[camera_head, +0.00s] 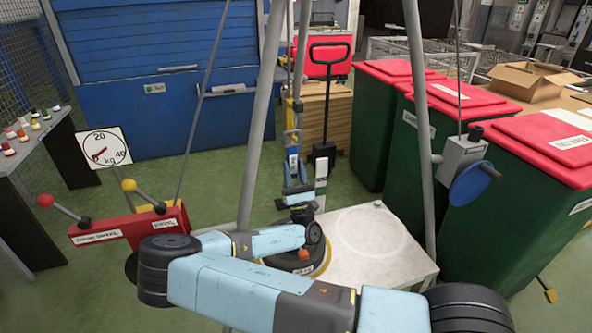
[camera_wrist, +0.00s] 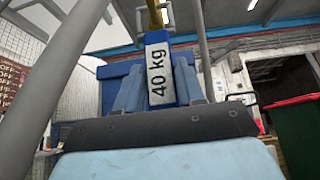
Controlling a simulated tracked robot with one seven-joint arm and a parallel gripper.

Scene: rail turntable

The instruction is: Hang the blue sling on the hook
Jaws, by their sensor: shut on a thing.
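The blue sling (camera_wrist: 183,68) stands upright in the wrist view, with a white tag (camera_wrist: 157,75) reading "40 kg" on its front. My gripper (camera_wrist: 159,88) is shut on it, one finger on each side. In the head view the sling (camera_head: 291,140) shows as a narrow blue strip above my gripper (camera_head: 298,190). A yellow hook-like part (camera_head: 298,108) hangs just above the sling; it also shows at the top of the wrist view (camera_wrist: 155,16). I cannot tell whether the sling's top is around it or only near it.
Grey tripod legs (camera_head: 258,110) stand around my arm. Left is a red lever box (camera_head: 125,228) and a dial (camera_head: 103,149); right, a winch with a blue wheel (camera_head: 468,184) and green bins (camera_head: 455,140).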

